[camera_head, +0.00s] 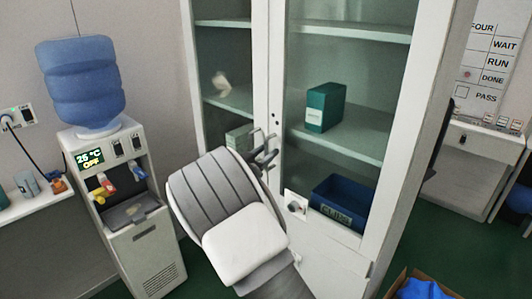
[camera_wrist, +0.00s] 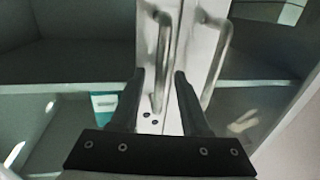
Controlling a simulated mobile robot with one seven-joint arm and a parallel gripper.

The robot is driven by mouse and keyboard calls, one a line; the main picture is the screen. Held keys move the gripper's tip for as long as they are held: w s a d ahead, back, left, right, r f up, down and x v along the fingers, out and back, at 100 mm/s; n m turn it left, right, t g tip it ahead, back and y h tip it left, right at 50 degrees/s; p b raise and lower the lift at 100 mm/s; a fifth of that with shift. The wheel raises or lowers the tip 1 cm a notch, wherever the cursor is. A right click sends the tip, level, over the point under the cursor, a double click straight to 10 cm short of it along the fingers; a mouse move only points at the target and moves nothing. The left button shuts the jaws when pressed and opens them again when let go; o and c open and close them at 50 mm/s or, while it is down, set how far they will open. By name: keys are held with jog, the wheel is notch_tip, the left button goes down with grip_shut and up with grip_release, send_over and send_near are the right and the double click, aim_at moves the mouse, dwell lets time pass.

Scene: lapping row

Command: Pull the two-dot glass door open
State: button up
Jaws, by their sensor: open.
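A white-framed glass cabinet stands in the middle of the head view, with a left door (camera_head: 226,80) and a right door (camera_head: 345,70). In the wrist view, two bar handles stand side by side where the doors meet. The right handle (camera_wrist: 217,65) stands apart to the right. My gripper (camera_wrist: 158,85) is open, its fingers on either side of the left handle's lower part. Contact cannot be told. Both doors look shut.
A water dispenser (camera_head: 125,200) with a blue bottle stands left of my arm. Behind the right glass are a green box (camera_head: 325,108) and a blue bin (camera_head: 343,202). A cardboard box (camera_head: 425,284) lies on the floor at lower right.

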jog(key=shift+w, duration=0.1)
grip_shut()
dwell(1.4)
